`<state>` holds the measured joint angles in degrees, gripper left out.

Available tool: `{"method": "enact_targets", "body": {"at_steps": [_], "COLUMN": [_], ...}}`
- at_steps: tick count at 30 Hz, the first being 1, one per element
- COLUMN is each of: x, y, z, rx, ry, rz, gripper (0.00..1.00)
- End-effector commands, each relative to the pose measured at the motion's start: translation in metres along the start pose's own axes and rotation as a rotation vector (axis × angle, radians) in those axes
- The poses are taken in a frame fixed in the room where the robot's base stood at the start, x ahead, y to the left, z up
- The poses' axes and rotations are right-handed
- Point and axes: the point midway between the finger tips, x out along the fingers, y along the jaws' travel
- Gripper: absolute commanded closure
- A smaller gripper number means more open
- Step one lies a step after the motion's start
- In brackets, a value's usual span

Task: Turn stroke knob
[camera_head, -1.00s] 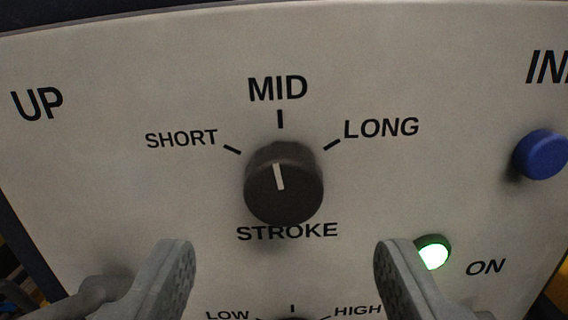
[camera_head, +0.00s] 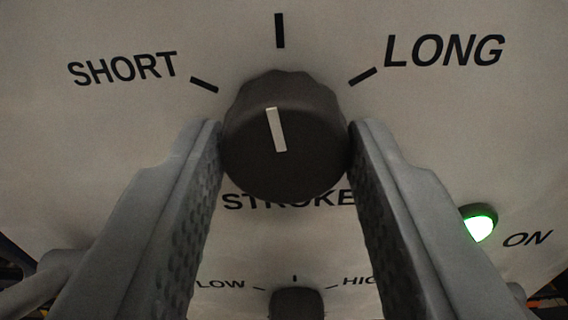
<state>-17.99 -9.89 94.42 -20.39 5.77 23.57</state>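The stroke knob (camera_head: 290,150) is a dark round knob with a white pointer line, in the middle of the head view on a light panel. Its pointer is near the MID mark, leaning slightly left. SHORT is marked to its upper left and LONG to its upper right. My gripper (camera_head: 285,140) has one grey finger on each side of the knob. The fingertips are very close to the knob's sides; I cannot tell whether they touch it. Part of the STROKE label is hidden behind the right finger.
A second dark knob (camera_head: 297,303) with LOW and HIGH marks sits below, between the fingers. A lit green light (camera_head: 479,223) labelled ON is at the right, beside the right finger. The panel (camera_head: 90,150) is bare at the left.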

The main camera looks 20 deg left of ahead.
Motion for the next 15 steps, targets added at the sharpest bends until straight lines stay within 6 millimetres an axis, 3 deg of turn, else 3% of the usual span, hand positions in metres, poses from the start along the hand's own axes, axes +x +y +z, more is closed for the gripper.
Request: {"method": "enact_targets", "body": {"at_steps": [15], "x": [0.0], "y": [0.0], "z": [0.0004], "rx": [-0.108], "ry": [-0.001], "rz": [-0.001], "gripper": [0.85]}}
